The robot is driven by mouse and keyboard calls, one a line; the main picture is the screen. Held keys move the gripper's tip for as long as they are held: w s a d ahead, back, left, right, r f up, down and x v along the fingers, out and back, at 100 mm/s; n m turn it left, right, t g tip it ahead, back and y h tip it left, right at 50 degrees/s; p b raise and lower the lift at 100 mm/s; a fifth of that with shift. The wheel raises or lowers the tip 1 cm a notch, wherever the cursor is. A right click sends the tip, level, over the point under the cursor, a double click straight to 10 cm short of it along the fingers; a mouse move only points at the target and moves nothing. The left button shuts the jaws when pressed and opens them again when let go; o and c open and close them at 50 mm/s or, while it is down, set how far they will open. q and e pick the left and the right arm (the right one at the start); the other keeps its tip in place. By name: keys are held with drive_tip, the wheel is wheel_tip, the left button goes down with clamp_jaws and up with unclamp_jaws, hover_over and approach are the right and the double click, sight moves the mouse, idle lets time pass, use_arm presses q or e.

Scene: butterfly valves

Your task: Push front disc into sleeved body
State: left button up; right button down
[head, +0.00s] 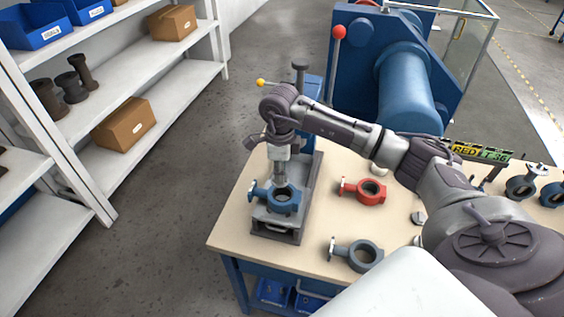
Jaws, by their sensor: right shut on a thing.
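A blue valve body (287,207) sits on the grey fixture (272,235) at the left end of the table. A grey upright metal piece (280,172) stands over its bore and hides most of the inside. No disc can be made out there. My right gripper (281,143) points down over the body, shut on the top of this grey piece; its fingertips are small and partly hidden. A second blue-grey valve body (350,256) and a red one (364,191) lie on the table to the right. My left gripper is not in view.
The beige table (318,222) has free room between the bodies. A yellow-knobbed lever (261,82) stands beside my right wrist. A large blue machine (405,85) is behind. More valve bodies (521,187) lie at the right. White shelves (62,120) stand left across an open floor.

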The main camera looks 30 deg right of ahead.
drive_tip(key=shift+w+d+m, duration=0.2)
drive_tip(key=shift+d+m, duration=0.2)
drive_tip(key=shift+m, duration=0.3)
drive_tip(key=shift+w+d+f+m, duration=0.15)
drive_tip(key=shift+d+f+m, duration=0.05)
drive_tip(key=shift+f+m, duration=0.1)
drive_tip(key=shift+f+b, duration=1)
drive_tip(key=shift+f, duration=0.65)
drive_tip(key=shift+f+b, duration=0.75)
drive_tip(key=shift+f, duration=0.15)
drive_tip(key=shift+f+b, duration=0.2)
drive_tip(key=shift+b, duration=0.3)
drive_tip(key=shift+a+f+b, duration=0.1)
drive_tip(key=shift+f+b, duration=0.7)
drive_tip(key=shift+f, duration=0.15)
idle(0.4)
drive_tip(key=shift+r, duration=0.1)
idle(0.6)
drive_tip(key=c, duration=1.1)
unclamp_jaws()
